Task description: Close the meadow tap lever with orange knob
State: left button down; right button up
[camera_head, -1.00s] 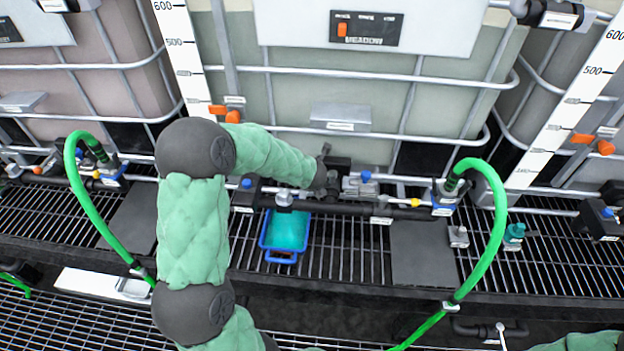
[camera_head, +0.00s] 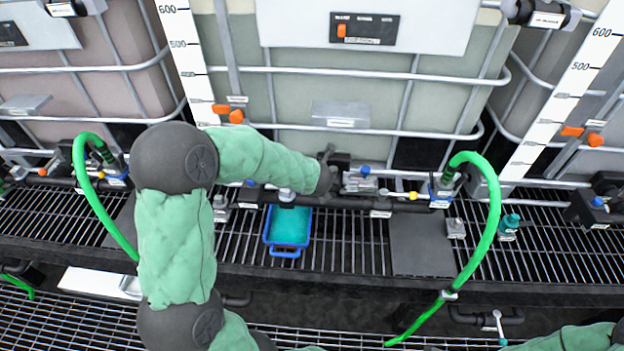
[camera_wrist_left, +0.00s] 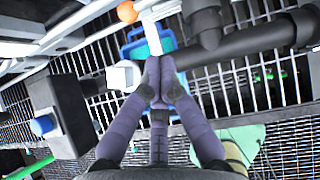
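The meadow tank (camera_head: 440,95) has its label panel (camera_head: 364,28) at top centre. Its black tap pipe (camera_head: 345,203) runs along the front over the grating. In the left wrist view an orange knob (camera_wrist_left: 127,12) shows at the top, close to a pale bar (camera_wrist_left: 149,38). My left gripper (camera_wrist_left: 160,78) has its fingertips together at the lower end of this bar; I cannot tell whether they pinch it. In the head view my forearm hides the fingertips and this orange knob.
A blue tray (camera_head: 287,248) stands on the grating below the pipe. A green hose (camera_head: 492,210) arches at the right. Yellow (camera_head: 413,195) and blue (camera_head: 364,170) knobs sit along the pipe. Orange gauge clips (camera_head: 228,112) are at the left of the tank.

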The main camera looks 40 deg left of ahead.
pick_arm(q)
jog(key=p+v, duration=0.1)
jog(key=v, duration=0.4)
jog(key=d+f+n+t+h+b, duration=0.25)
jog(key=d+f+h, duration=0.25)
jog(key=d, duration=0.5)
jog(key=d+f+n+t+h+b, duration=0.2)
jog(key=d+f+n+h+b, duration=0.25)
jog(key=d, duration=0.55)
jog(key=s+a+f+n+t+y+b, duration=0.1)
jog(key=s+a+n+t+y+b, duration=0.25)
jog(key=a+n+y, duration=1.2)
jog(key=w+a+m+h+b, duration=0.1)
jog(key=w+a+m+b, duration=0.2)
jog(key=w+a, duration=0.7)
jog(key=shift+w+f+m+g+b, duration=0.2)
jog(key=shift+w+m+g+b, duration=0.15)
jog(key=shift+m, duration=0.6)
